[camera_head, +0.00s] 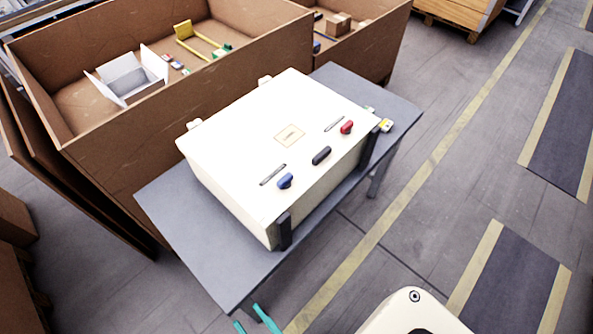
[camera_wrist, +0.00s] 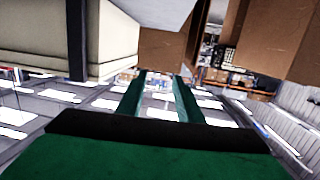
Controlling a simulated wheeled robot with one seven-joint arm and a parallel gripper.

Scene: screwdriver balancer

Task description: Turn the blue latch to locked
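The blue latch (camera_head: 285,181) is a small knob on the top of a cream box (camera_head: 235,130), near its front edge and left corner. The head view does not show clearly which way it points or whether it is locked. My gripper (camera_head: 248,317) shows only as two teal fingertips at the bottom edge, in front of the table and apart from the box. In the wrist view my gripper (camera_wrist: 160,92) has its two green fingers apart with nothing between them. The box's side (camera_wrist: 120,38) shows there at upper left; the blue latch is not seen.
A black handle (camera_head: 321,155) and a red knob (camera_head: 347,127) sit right of the blue latch. Dark posts (camera_head: 284,230) stand against the box's front. The box rests on a grey table (camera_head: 180,225). Large brown bins (camera_head: 200,110) stand behind. Floor right of the table is open.

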